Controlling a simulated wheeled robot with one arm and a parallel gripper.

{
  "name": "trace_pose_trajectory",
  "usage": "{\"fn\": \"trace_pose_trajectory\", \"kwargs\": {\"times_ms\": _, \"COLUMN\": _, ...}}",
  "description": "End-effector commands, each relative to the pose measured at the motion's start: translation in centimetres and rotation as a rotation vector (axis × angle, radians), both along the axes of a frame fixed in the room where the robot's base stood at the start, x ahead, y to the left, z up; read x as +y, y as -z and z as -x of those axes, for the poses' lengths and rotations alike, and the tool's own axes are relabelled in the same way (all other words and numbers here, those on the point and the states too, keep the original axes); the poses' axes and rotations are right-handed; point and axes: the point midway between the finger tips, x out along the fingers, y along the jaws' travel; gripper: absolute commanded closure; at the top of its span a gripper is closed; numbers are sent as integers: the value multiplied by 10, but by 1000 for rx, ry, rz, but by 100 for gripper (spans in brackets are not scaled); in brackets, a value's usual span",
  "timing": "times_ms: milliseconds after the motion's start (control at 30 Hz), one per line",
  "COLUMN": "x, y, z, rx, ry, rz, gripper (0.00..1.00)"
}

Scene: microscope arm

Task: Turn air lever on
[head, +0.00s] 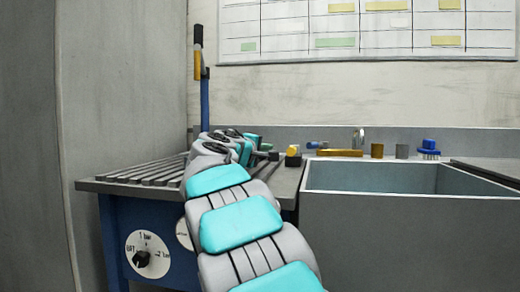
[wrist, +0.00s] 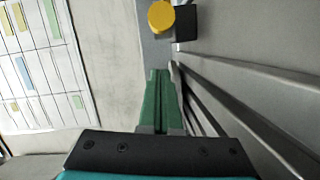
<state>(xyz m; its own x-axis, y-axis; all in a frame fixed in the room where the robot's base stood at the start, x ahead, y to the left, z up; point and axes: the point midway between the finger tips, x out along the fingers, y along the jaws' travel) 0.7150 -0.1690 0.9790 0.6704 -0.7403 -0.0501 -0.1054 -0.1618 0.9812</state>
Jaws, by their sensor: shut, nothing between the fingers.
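My gripper (wrist: 158,72) is shut and empty, its green fingers together in the wrist view. A small yellow round-ended piece (wrist: 161,16) on a black block (wrist: 186,22) lies just beyond the fingertips, apart from them in the picture. In the head view this yellow piece (head: 292,151) and its block stand at the bench's rear, right of my gripper (head: 268,154). It may be the air lever; no label shows. A blue upright post (head: 205,105) with a yellow and black handle (head: 198,55) rises at the back left. My arm hides part of the bench.
A slatted bench top (head: 135,173) lies left of a grey sink (head: 395,240). A brass fitting (head: 340,153), cups and a blue brush (head: 428,148) line the rear ledge. A wall (head: 115,110) closes the left side.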

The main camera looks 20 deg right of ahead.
Motion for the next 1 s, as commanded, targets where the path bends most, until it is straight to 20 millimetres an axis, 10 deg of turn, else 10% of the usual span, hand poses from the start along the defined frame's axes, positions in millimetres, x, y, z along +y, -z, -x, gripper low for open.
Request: {"fn": "trace_pose_trajectory", "kwargs": {"times_ms": 1000, "x": -31, "y": 4, "z": 27, "rx": -4, "ry": -27, "rz": -1, "gripper": 100}}
